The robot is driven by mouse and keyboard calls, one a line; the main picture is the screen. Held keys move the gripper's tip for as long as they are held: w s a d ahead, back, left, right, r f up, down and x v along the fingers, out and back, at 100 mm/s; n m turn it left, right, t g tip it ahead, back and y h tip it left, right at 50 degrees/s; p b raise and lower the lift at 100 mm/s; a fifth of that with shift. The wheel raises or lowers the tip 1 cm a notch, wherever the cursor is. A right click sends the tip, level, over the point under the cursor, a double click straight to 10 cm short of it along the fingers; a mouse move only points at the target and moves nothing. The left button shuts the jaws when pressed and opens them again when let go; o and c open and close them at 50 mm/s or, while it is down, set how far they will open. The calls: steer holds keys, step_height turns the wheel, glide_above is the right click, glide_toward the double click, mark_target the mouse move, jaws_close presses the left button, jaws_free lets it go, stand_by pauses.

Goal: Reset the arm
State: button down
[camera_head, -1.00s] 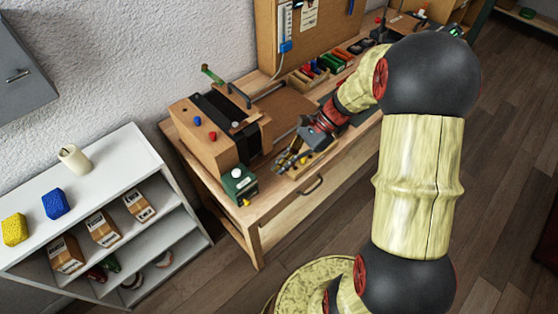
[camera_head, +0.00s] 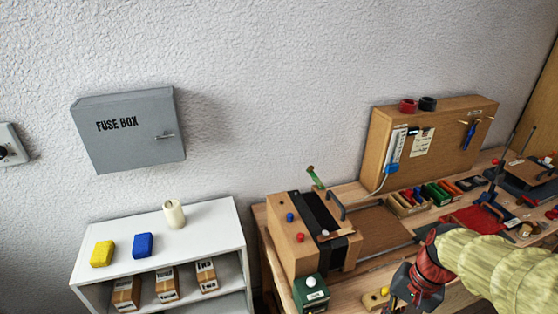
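My gripper (camera_head: 398,300) points down near the bottom edge, dark and partly cut off by the frame. I cannot see whether its fingers are open or shut, or whether they hold anything. A small wooden piece with a yellow part (camera_head: 376,298) lies on the bench just left of it.
Left are a white shelf (camera_head: 195,235) and a grey fuse box (camera_head: 130,130).

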steer(key=s+a+r+n+t+h, duration=0.1)
steer(key=s+a+r+n+t, duration=0.1)
steer(key=r, duration=0.5)
steer(key=s+a+r+n+t+h, duration=0.1)
steer(key=s+a+r+n+t, duration=0.2)
steer(key=r, duration=0.4)
steer(key=shift+a+n+t, duration=0.4)
steer(key=shift+a+n, duration=0.3)
steer(key=shift+n, duration=0.1)
